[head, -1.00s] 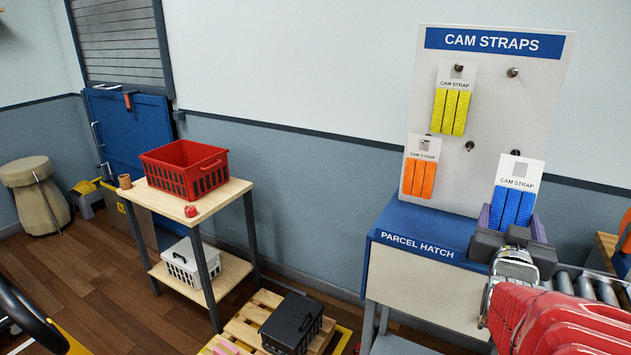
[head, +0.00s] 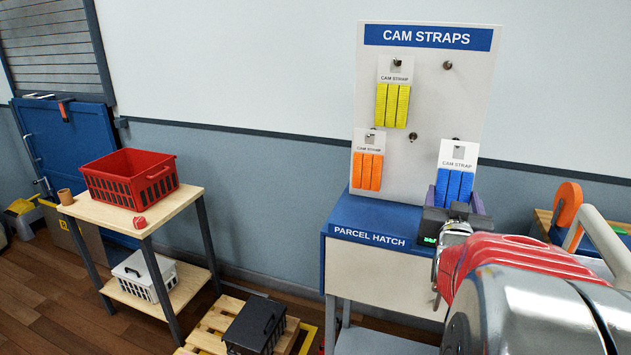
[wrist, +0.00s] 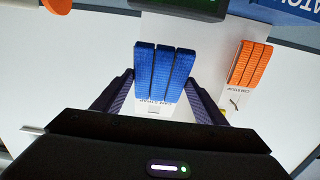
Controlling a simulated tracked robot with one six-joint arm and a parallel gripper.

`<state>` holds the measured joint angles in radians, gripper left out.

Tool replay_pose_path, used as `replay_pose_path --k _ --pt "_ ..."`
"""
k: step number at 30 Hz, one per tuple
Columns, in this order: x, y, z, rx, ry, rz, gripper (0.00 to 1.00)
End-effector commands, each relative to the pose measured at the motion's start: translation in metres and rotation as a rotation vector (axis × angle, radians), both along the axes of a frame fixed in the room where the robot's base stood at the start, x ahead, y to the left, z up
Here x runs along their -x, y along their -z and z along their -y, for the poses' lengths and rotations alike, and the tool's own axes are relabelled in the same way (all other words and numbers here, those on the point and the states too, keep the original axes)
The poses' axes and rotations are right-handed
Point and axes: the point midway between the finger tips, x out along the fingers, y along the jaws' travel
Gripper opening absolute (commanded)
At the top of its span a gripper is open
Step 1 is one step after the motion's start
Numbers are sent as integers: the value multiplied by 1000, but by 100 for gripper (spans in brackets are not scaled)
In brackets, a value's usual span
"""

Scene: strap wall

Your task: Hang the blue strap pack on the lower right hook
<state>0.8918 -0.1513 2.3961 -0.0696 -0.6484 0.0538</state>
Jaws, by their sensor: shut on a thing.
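The blue strap pack (head: 454,187) is a white card with several blue straps, upright in front of the right side of the white display board (head: 433,105). My gripper (head: 453,200) is shut on its strap part, one purple finger on each side. The wrist view shows the blue pack (wrist: 163,75) upside down between the fingers (wrist: 160,95). The lower right hook (head: 456,139) shows as a small dark tip at the card's top edge. The card covers most of it, and I cannot tell whether it passes through the card's hole.
A yellow pack (head: 392,104) hangs upper left and an orange pack (head: 367,170) lower left. The upper right hook (head: 447,65) and a middle peg (head: 413,137) are bare. The blue parcel hatch (head: 370,220) juts out below. A red crate (head: 128,180) stands on a table at left.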

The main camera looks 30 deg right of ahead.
Motion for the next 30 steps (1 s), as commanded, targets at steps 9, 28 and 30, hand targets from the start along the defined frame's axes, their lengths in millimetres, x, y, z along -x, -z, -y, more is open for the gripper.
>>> replay_pose_path --k 9,28,30 --pt "-9 1 10 1 1 1 36" --pt "-26 3 31 1 2 1 36" --pt "-28 3 33 1 2 1 36"
